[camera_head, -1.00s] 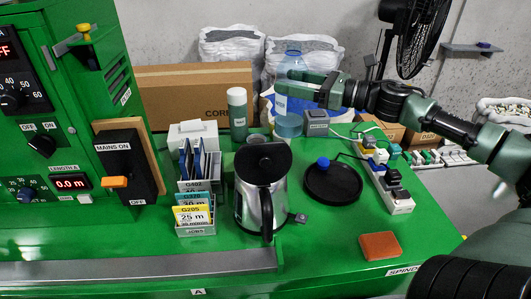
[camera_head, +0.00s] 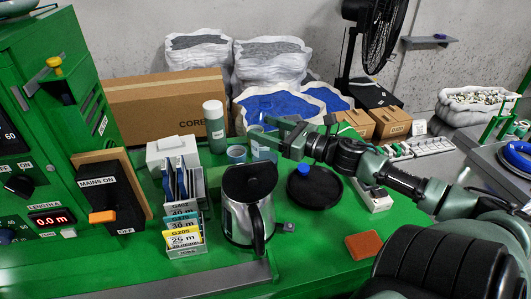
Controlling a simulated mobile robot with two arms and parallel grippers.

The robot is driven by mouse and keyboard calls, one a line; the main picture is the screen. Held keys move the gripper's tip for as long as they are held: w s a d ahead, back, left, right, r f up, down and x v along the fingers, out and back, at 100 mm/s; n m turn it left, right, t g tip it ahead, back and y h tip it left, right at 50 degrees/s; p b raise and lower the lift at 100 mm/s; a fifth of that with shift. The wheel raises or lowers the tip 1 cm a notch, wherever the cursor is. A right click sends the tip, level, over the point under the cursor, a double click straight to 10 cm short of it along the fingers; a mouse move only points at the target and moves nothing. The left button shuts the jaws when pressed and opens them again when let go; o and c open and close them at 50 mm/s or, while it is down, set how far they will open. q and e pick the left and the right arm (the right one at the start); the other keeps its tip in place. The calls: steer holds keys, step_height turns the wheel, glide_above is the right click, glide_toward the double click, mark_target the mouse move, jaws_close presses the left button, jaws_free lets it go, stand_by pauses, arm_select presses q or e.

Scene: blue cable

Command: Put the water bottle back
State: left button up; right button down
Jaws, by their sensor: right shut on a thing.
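The water bottle (camera_head: 261,151) is translucent blue and upright in the head view, at the back of the green bench. My right gripper (camera_head: 263,129) is shut on it from the right, with the fingers across its middle and hiding part of it. The bottle's base is low, close to the bench top; I cannot tell whether it touches. My left gripper is not in view.
A steel kettle (camera_head: 248,205) is in front of the bottle, and a black round tray (camera_head: 314,190) with a blue knob is to the right. A card rack (camera_head: 186,240) is at left.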

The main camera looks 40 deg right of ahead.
mark_target(266, 150)
step_height(266, 150, down, 7)
stand_by(0.4)
steer(key=shift+f, duration=0.2)
steer(key=shift+c, duration=1.4)
jaws_free()
